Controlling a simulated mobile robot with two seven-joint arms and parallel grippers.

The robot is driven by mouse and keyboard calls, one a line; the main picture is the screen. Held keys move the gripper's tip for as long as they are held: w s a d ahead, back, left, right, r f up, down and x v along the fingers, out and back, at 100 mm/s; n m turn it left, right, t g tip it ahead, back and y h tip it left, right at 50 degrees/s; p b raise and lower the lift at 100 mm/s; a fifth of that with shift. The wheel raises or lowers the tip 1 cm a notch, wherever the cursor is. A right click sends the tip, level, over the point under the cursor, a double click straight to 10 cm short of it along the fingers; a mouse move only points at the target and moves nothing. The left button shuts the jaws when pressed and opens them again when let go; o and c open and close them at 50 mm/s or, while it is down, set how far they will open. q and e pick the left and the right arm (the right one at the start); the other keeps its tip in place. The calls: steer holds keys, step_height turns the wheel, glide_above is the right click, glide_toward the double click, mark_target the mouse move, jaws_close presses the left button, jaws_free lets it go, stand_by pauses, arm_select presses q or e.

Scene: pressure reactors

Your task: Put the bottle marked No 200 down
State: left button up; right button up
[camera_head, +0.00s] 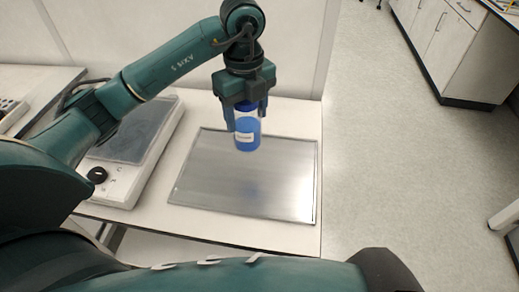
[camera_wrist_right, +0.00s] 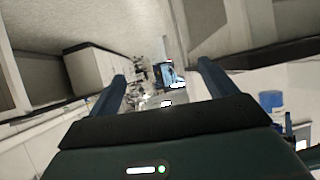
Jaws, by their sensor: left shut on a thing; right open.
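A blue bottle (camera_head: 246,141) with a pale label hangs upright in my left gripper (camera_head: 246,112). The label is too small to read, and the bottle's top is hidden by the gripper. My left gripper is shut on the bottle, over the far part of a flat metal tray (camera_head: 215,180). A faint blue reflection shows on the tray below the bottle, apart from its base, so the bottle appears to be held above the surface. My right gripper (camera_wrist_right: 163,82) shows in the right wrist view, open with nothing between its fingers.
The tray lies on a white table (camera_head: 290,112), bare apart from the reflection. A white hotplate-like device (camera_head: 126,180) with a black knob stands left of the tray. Open floor (camera_head: 400,170) lies to the right, with white cabinets (camera_head: 440,45) beyond.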

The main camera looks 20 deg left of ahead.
mark_target(248, 146)
arm_select(q)
steer(key=shift+w+f, duration=0.2)
steer(key=shift+f, duration=0.15)
steer(key=f, duration=0.5)
steer(key=shift+s, duration=0.25)
step_height(248, 146, down, 4)
steer(key=shift+r, duration=0.1)
steer(key=shift+w, duration=0.1)
arm_select(e)
steer(key=shift+s+a, duration=0.15)
steer(key=shift+s, duration=0.05)
arm_select(q)
steer(key=shift+f, duration=0.25)
arm_select(e)
steer(key=shift+f, duration=0.1)
arm_select(q)
steer(key=o, duration=0.9)
steer(key=shift+f, duration=0.15)
steer(key=shift+c, duration=0.2)
steer(key=o, duration=0.5)
steer(key=shift+c, duration=0.2)
